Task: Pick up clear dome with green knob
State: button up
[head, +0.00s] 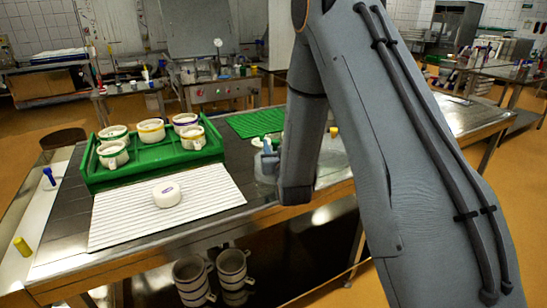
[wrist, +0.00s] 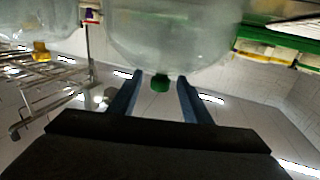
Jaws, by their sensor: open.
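The clear dome with the green knob fills the top middle of the wrist view (wrist: 170,38). Its green knob (wrist: 160,84) shows between the blue fingertips of my gripper (wrist: 158,92), which is open with a gap on both sides of the knob. In the head view the dome (head: 265,168) stands on the metal table, largely hidden by my arm. A blue finger of my gripper (head: 268,148) shows there, but the green knob is hidden. The wrist view appears upside down.
A second clear dome with a yellow knob (head: 333,131) stands behind my arm, with its knob also in the wrist view (wrist: 40,53).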

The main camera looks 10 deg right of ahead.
jog(key=w, duration=0.1)
jog(key=w+p, duration=0.1)
jog(key=w, duration=0.3)
jog(key=shift+d+f+p, duration=0.1)
jog(key=shift+f+p, duration=0.15)
jog(key=shift+p, duration=0.15)
jog(key=shift+s, duration=0.1)
grip_shut()
